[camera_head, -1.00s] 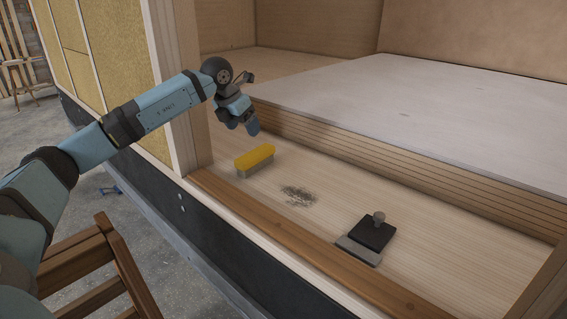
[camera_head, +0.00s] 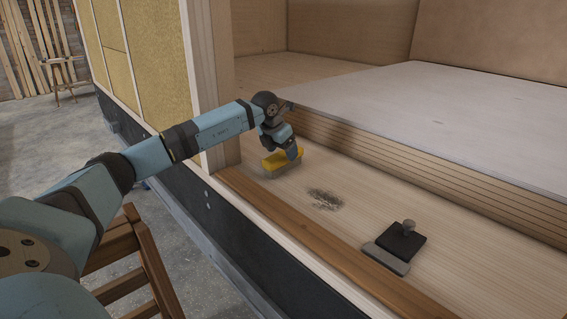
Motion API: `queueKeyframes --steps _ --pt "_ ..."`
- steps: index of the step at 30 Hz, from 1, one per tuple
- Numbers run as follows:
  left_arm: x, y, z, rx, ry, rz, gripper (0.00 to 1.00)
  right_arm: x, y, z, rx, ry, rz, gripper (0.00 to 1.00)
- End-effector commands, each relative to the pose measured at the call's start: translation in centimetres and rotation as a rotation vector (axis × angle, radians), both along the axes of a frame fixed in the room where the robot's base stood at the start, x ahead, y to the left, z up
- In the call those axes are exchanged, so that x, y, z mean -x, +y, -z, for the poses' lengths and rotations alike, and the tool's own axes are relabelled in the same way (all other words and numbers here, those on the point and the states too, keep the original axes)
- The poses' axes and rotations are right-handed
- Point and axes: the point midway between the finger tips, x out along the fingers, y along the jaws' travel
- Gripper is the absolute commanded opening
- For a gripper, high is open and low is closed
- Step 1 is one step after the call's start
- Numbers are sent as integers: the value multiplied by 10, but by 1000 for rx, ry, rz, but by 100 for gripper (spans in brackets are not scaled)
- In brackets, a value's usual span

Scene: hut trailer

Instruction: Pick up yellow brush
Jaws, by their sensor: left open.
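The yellow brush (camera_head: 272,164) lies on the light wooden floor of the hut, just behind the front sill. It has a yellow back with pale bristles below. My left gripper (camera_head: 291,153) points down at the right part of the brush and overlaps it in the picture. The gripper is open. I cannot tell whether the fingers touch the brush, and its right end is partly hidden. My right gripper is not in view.
A dark pile of dirt (camera_head: 325,199) lies right of the brush. A black and grey dustpan-like tool (camera_head: 401,246) lies further right. A raised white-topped platform (camera_head: 440,115) stands behind. A brown sill (camera_head: 300,232) runs along the front, with a wooden chair (camera_head: 135,262) outside.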

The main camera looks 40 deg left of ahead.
Motion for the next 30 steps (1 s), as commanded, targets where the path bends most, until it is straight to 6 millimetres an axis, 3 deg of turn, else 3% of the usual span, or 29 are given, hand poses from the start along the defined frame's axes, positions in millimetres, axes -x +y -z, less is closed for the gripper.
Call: queueKeyframes --steps 4,11,18,19,30 --pt "-8 -1 19 3 0 1 79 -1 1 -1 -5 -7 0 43" --pt "-9 0 21 1 -1 2 79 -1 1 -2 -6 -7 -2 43" --pt "-8 0 21 1 -1 2 24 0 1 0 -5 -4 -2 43" --pt "-8 0 21 1 -1 2 21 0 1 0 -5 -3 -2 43" --pt "-9 0 14 2 -2 1 21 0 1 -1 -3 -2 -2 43"
